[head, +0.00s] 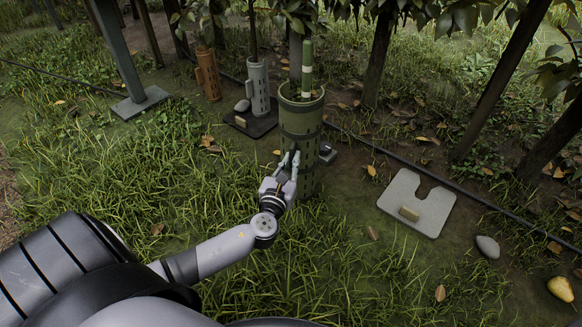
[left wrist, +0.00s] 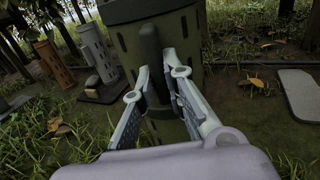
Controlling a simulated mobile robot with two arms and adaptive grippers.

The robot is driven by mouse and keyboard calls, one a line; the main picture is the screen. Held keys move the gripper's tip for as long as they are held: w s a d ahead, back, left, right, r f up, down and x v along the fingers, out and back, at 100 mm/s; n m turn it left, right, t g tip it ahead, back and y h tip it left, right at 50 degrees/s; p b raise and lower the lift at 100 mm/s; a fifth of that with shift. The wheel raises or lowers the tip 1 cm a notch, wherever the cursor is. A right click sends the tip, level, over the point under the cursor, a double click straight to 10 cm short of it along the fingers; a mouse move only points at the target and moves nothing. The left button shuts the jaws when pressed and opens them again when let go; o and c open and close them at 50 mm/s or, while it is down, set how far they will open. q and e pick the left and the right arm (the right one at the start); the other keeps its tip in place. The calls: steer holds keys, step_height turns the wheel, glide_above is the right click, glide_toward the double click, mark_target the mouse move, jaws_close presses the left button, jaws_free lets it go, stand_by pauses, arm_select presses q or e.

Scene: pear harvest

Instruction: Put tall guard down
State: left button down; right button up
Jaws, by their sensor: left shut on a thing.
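The tall guard is a dark green slotted cylinder (head: 300,125) in the middle of the head view, roughly upright. A green stake with a pale band (head: 307,70) shows above its open top. My left gripper (head: 288,163) is at its near side. In the left wrist view the fingers (left wrist: 160,85) are closed on the guard's dark upright handle (left wrist: 150,48), with the green wall (left wrist: 188,30) behind. The guard's lower end is partly hidden by grass and my gripper, so I cannot tell whether it touches the ground. My right gripper is not in view.
A grey guard (head: 258,85) and an orange guard (head: 208,72) stand behind left. A stone (head: 488,247), a pear (head: 560,288), a dark hose (head: 440,180) and tree trunks are around.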

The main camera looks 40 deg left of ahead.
arm_select(q)
steer(key=shift+r, duration=0.15)
steer(key=c, duration=2.1)
jaws_free()
steer(key=shift+f, duration=0.25)
steer(key=o, duration=0.4)
steer(key=shift+o, duration=0.2)
steer(key=shift+r, duration=0.1)
